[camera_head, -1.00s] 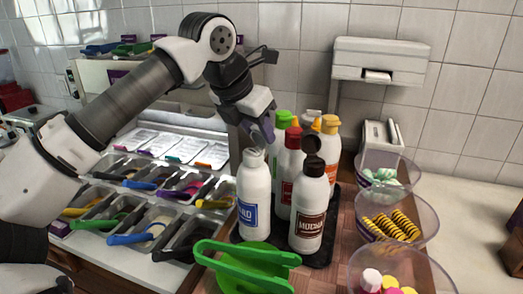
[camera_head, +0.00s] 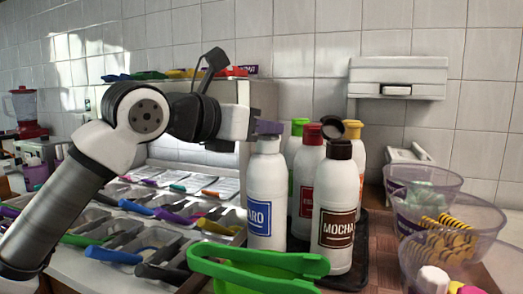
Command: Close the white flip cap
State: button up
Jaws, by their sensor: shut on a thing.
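The bottle with the blue label (camera_head: 266,200) stands upright at the front left of the bottle group. Its white cap (camera_head: 268,146) is at the top, directly under my gripper. My gripper (camera_head: 267,128) comes in from the left, and its purple fingertips are at the top of this cap. The jaws look shut on the white cap's lid, but the fingers hide most of it. I cannot see whether the lid lies flat on the cap's base.
The mocha bottle (camera_head: 337,215), its brown cap (camera_head: 350,129) flipped open, stands close on the right. Several other bottles stand behind. Green tongs (camera_head: 260,266) lie in front. Clear bowls (camera_head: 448,235) are at right, topping trays (camera_head: 150,235) at left.

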jog(key=shift+f+t+h+b, duration=0.4)
jog(key=shift+b, duration=0.45)
jog(key=shift+s+r, duration=0.1)
jog(key=o, duration=1)
jog(key=v, duration=1.4)
